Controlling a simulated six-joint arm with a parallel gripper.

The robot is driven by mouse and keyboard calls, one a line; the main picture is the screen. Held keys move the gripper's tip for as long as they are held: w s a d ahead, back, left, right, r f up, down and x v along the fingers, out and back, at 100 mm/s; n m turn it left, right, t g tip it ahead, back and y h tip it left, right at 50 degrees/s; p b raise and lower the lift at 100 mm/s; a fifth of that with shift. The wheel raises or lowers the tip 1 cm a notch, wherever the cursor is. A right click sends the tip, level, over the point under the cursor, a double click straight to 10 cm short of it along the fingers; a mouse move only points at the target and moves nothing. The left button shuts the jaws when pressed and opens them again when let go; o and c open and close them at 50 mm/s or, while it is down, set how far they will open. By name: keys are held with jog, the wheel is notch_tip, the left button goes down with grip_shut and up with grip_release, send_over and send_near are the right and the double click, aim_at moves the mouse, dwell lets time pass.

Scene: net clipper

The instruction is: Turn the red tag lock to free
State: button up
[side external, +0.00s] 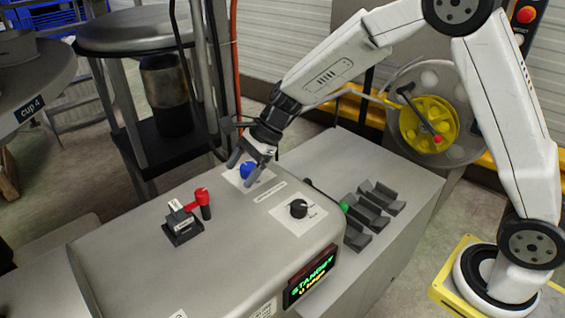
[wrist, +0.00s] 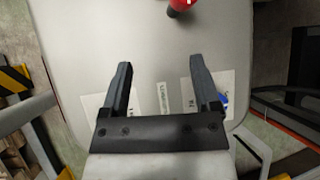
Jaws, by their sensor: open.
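The red tag lock (side external: 203,199) is a red knob-like piece standing on top of the grey machine housing, beside a black block with a white tag (side external: 178,210). In the wrist view a red part (wrist: 181,6) shows at the top edge, partly cut off, beyond my fingertips. My gripper (side external: 240,170) is open and empty over the housing, close to the blue knob, apart from the red piece and to its right. In the wrist view its two fingers (wrist: 160,65) are spread. The lettering near the lock is too small to read.
A blue knob (side external: 247,171) sits on a white plate just by my fingers; it also shows in the wrist view (wrist: 224,99). A black dial (side external: 298,208) stands nearer. A lit display (side external: 311,277) is on the housing's front. The housing top (side external: 130,260) is clear at left.

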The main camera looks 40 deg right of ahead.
aim_at(202, 191)
jog(key=w+a+m, duration=0.1)
jog(key=w+a+r+m+y, duration=0.1)
jog(key=w+a, duration=0.1)
jog(key=shift+w+m, duration=0.1)
jog(key=shift+m, duration=0.2)
jog(key=shift+a+f, duration=0.1)
jog(key=shift+f, duration=0.05)
jog(key=shift+x, duration=3.75)
jog(key=shift+w+a, duration=0.1)
grip_shut()
jog(key=shift+y, duration=0.3)
